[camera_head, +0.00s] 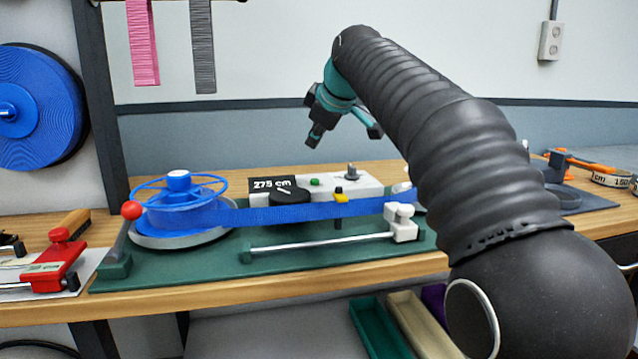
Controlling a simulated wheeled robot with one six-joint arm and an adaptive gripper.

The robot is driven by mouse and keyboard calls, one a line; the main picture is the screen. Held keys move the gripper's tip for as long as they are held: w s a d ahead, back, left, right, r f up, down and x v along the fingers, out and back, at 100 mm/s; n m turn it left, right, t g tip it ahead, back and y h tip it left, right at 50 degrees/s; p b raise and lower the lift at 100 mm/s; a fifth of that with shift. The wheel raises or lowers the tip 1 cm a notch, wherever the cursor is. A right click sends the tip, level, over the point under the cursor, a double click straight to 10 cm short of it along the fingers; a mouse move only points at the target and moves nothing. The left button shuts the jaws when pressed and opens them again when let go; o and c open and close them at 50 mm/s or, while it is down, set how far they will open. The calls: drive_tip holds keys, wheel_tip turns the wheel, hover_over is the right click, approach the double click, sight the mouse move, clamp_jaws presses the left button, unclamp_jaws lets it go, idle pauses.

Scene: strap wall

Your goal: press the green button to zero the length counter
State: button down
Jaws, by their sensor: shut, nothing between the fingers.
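The green button (315,182) is a small round cap on top of the white counter housing (338,190), in the middle of the bench. The black counter display (273,185) just left of it reads about 275 cm. My gripper (313,142) is shut and empty, pointing down above the button in the picture, clear of it. The size of the gap and the depth between them are hard to judge from this one view.
A blue strap (300,212) runs from the blue reel (180,205) past the counter. A grey knob (351,170) stands right of the button. A metal rod (320,242) lies in front. A red-handled tool (60,262) is at left.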

sight(315, 180)
drive_tip(key=shift+f+b, duration=2)
drive_tip(key=shift+f, duration=0.6)
drive_tip(key=shift+f, duration=0.15)
drive_tip(key=shift+s+f+b, duration=0.1)
drive_tip(key=shift+f+b, duration=0.15)
drive_tip(key=shift+b, duration=0.05)
drive_tip(key=shift+f+b, duration=0.35)
drive_tip(key=shift+f, duration=0.2)
idle(0.3)
drive_tip(key=shift+r, duration=0.1)
drive_tip(key=shift+r+p, duration=0.85)
drive_tip(key=shift+p, duration=0.15)
wheel_tip(315, 180, up, 5)
drive_tip(key=p, duration=0.4)
drive_tip(key=shift+p, duration=0.4)
